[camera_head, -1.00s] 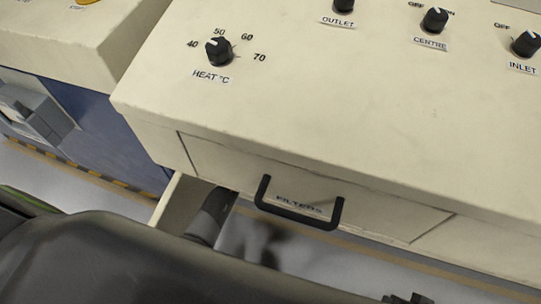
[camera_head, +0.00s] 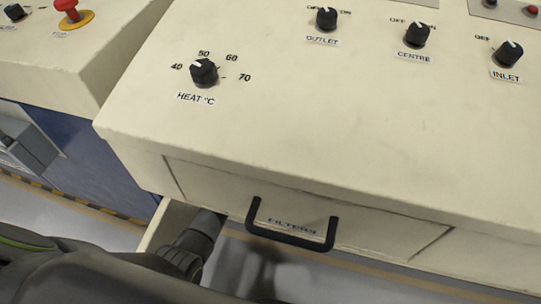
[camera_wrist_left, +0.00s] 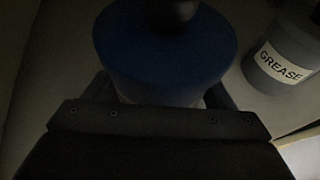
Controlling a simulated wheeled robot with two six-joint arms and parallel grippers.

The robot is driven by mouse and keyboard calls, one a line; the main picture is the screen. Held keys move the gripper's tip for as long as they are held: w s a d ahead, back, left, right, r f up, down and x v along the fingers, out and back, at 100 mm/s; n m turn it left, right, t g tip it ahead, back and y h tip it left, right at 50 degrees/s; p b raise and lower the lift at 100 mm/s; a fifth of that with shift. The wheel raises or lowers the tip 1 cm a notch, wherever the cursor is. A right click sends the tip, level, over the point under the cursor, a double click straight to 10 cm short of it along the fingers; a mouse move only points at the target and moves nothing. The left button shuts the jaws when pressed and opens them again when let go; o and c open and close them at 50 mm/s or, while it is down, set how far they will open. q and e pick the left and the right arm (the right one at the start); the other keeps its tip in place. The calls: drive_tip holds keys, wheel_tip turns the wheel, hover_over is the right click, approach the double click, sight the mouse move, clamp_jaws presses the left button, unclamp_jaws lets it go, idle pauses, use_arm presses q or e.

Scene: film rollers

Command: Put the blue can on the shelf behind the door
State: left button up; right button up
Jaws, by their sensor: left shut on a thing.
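The blue can (camera_wrist_left: 130,50), with a blue top and a paler side below it, stands between the fingers of my left gripper (camera_wrist_left: 158,92) in the dark left wrist view. The gripper is shut on it. A dark rounded shape covers part of the blue top. In the head view my left arm reaches in beside a cream panel (camera_head: 166,226), under the machine's front. The gripper and the can are hidden there. I cannot tell which surface is the shelf, or whether the can touches it. My right gripper is not in view.
A grey can labelled GREASE (camera_wrist_left: 284,58) stands close to the right in the wrist view. A drawer front labelled FILTERS with a black handle (camera_head: 292,238) is just right of my arm. A cream console top with knobs (camera_head: 204,73) lies above.

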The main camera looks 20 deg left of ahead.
use_arm(q)
drive_tip(key=shift+s, duration=0.1)
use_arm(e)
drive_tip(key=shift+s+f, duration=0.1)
use_arm(q)
drive_tip(key=shift+f+b, duration=0.5)
drive_tip(key=shift+f, duration=0.05)
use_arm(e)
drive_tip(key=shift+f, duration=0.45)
use_arm(q)
drive_tip(key=o, duration=1.1)
drive_tip(key=shift+s+a+r, duration=0.15)
drive_tip(key=shift+s, duration=0.1)
drive_tip(key=shift+s+a+r+p, duration=0.15)
drive_tip(key=shift+s+p, duration=0.2)
drive_tip(key=shift+p, duration=0.2)
drive_tip(key=s+a, duration=0.1)
drive_tip(key=s, duration=0.2)
drive_tip(key=s+a+p, duration=0.1)
drive_tip(key=s, duration=0.3)
drive_tip(key=s+a, duration=0.2)
drive_tip(key=s, duration=0.2)
drive_tip(key=shift+s, duration=0.1)
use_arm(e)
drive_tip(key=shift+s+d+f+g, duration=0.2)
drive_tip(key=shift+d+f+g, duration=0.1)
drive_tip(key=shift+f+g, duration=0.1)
